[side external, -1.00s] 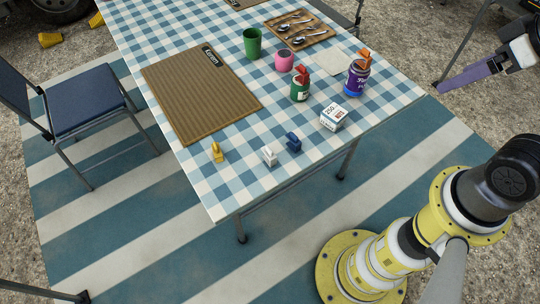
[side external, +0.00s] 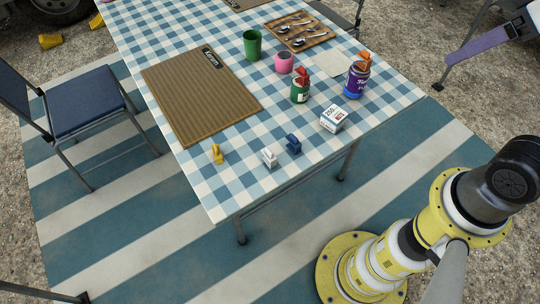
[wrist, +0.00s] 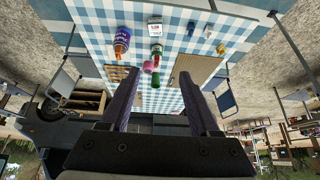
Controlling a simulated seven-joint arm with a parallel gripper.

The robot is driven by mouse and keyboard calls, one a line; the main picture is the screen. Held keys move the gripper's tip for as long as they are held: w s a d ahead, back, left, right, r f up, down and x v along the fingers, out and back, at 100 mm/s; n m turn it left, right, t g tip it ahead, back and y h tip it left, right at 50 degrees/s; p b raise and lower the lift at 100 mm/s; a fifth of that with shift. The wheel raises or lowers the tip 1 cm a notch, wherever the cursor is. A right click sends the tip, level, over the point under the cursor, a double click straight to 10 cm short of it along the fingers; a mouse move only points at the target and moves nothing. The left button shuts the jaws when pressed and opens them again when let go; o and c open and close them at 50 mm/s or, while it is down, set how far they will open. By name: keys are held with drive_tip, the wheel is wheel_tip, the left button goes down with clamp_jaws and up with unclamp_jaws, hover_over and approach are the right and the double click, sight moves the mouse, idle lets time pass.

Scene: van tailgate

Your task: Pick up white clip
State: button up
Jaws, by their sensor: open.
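The white clip (side external: 269,157) stands on the checked tablecloth near the table's front edge, between a yellow clip (side external: 217,153) on its left and a dark blue clip (side external: 294,143) on its right. In the wrist view the white clip (wrist: 208,31) is small, near the top right of centre. My gripper (wrist: 161,103) is open and empty, its two purple fingers wide apart.
A white box (side external: 333,118), a green jar (side external: 300,91) and a purple jar (side external: 356,81) stand right of the clips. A pink cup (side external: 284,62), green cup (side external: 252,43) and cutlery board (side external: 299,31) are farther back. A brown placemat (side external: 200,94) lies left. Cloth around the white clip is clear.

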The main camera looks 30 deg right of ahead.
drive_tip(key=w+a+r+n+t+y, duration=0.35)
drive_tip(key=w+a+t+y, duration=0.2)
drive_tip(key=w+a, duration=1.05)
drive_tip(key=m+t+h, duration=0.2)
drive_tip(key=m+t, duration=0.1)
drive_tip(key=t, duration=0.1)
hover_over(266, 152)
drive_tip(key=s, duration=0.3)
drive_tip(key=f, duration=0.2)
drive_tip(key=f+h, duration=0.1)
drive_tip(key=f, duration=1.2)
drive_tip(key=s+f+t+h, duration=0.1)
drive_tip(key=f, duration=1.2)
drive_tip(key=s+f+m+t+h, duration=0.1)
drive_tip(key=f+h, duration=0.1)
drive_tip(key=f, duration=1.2)
drive_tip(key=shift+d, duration=0.2)
drive_tip(key=shift+f, duration=0.25)
drive_tip(key=shift+w, duration=0.35)
drive_tip(key=w, duration=0.6)
drive_tip(key=shift+w+f, duration=0.2)
drive_tip(key=shift+w, duration=0.15)
drive_tip(key=shift+c, duration=0.3)
